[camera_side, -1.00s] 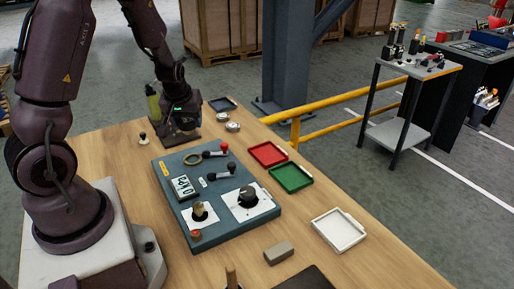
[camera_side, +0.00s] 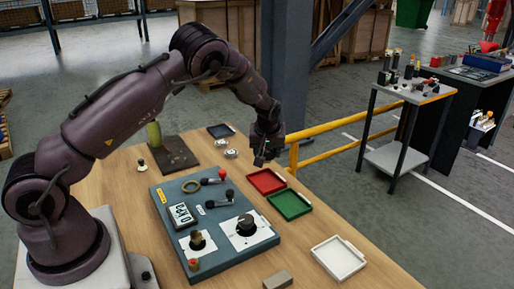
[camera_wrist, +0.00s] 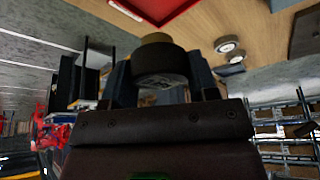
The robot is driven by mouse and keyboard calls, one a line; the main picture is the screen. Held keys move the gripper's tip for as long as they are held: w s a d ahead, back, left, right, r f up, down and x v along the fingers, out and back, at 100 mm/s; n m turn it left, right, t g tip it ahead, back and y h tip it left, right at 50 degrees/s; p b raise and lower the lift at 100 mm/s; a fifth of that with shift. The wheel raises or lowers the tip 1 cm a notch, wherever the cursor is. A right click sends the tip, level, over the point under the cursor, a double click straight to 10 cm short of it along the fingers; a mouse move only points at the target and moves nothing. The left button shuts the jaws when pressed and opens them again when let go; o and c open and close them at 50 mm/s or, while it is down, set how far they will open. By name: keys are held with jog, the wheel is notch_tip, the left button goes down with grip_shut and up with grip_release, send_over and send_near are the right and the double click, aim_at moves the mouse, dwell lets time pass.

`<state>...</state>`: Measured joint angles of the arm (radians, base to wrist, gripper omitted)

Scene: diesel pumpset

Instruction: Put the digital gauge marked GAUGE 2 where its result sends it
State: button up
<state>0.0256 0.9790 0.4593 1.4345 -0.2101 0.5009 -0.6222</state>
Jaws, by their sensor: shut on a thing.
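My gripper (camera_side: 264,158) is in the air at the table's far right edge, just beyond the red tray (camera_side: 267,182). In the wrist view the fingers (camera_wrist: 162,85) are shut on a dark round gauge (camera_wrist: 160,66) with a yellowish end. No GAUGE 2 marking can be read. The red tray also shows at the top of the wrist view (camera_wrist: 165,8). The green tray (camera_side: 289,205) and white tray (camera_side: 340,258) lie nearer the camera. Two round pale-faced pieces (camera_side: 220,143) (camera_side: 231,154) lie on the table left of the gripper.
A blue-grey panel (camera_side: 215,255) carries levers, a knob and a display (camera_side: 181,213) whose reading is unclear. A dark mat (camera_side: 178,153), a green bottle (camera_side: 153,135) and a dark tablet-like tray (camera_side: 221,131) are at the back. A yellow rail (camera_side: 330,151) runs beyond the table.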

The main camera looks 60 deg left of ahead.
jog(key=shift+f, duration=0.1)
jog(key=shift+f, duration=3.55)
jog(key=shift+f, duration=0.35)
jog(key=o, duration=1.2)
jog(key=shift+s, duration=0.1)
jog(key=shift+r, duration=3.5)
